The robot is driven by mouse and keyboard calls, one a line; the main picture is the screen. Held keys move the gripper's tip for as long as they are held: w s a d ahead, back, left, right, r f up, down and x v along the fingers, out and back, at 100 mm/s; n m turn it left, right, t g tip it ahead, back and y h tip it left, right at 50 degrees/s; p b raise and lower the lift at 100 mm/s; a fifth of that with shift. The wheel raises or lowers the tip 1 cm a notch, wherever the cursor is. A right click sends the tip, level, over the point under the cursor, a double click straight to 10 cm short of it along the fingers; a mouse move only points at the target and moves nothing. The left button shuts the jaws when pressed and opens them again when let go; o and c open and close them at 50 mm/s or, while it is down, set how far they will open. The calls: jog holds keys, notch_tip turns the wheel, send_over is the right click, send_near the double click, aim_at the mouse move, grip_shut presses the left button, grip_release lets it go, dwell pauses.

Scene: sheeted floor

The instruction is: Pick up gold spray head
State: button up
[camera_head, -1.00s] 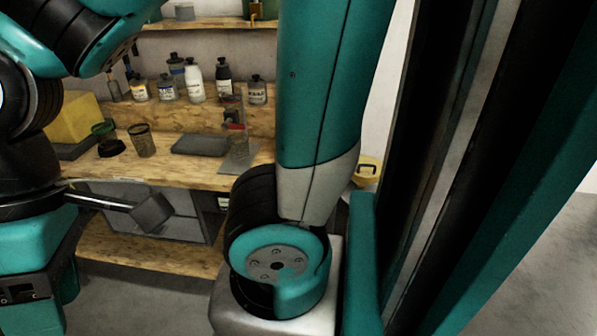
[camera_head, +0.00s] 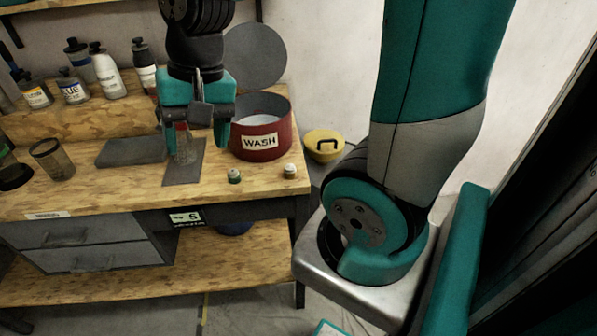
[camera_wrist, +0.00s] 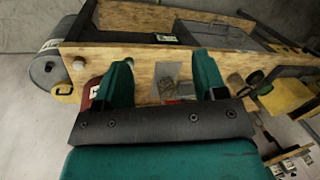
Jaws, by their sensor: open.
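I cannot clearly make out a gold spray head. A small pale, yellowish cap-like piece (camera_head: 290,171) stands near the bench's right front corner and may be it. A similar green-topped piece (camera_head: 234,175) stands to its left. My gripper (camera_head: 193,143) points down over the bench, open, with its fingers spread either side of a clear glass (camera_head: 184,146) with something red by it. I cannot tell whether it is around the glass or above it. In the wrist view my gripper (camera_wrist: 162,75) has nothing clamped between its fingers.
A red WASH tub (camera_head: 243,152) stands just right of my gripper, with a grey disc (camera_head: 255,55) behind. Several bottles (camera_head: 104,72) line the raised ledge. A mesh cup (camera_head: 52,158) and a dark pad (camera_head: 132,152) lie left. A yellow container (camera_head: 322,146) sits past the bench.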

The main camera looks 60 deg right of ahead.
jog(key=w+d+f+m+h+b, duration=0.1)
jog(key=d+f+m, duration=0.1)
jog(key=d+m, duration=0.4)
jog(key=w+d+f+m+h, duration=0.1)
jog(key=d+f+m, duration=0.2)
jog(key=d+m, duration=0.35)
jog(key=m+g, duration=0.1)
jog(key=m, duration=0.6)
send_over(291, 166)
jog(key=f, duration=1.4)
jog(key=shift+s+d+f+p, duration=0.15)
jog(key=shift+s+f+p, duration=0.05)
jog(key=shift+f+p, duration=0.1)
jog(key=shift+w+f+p, duration=0.2)
jog(key=shift+f+p, duration=0.55)
jog(key=shift+f, duration=2.1)
jog(key=c, duration=1)
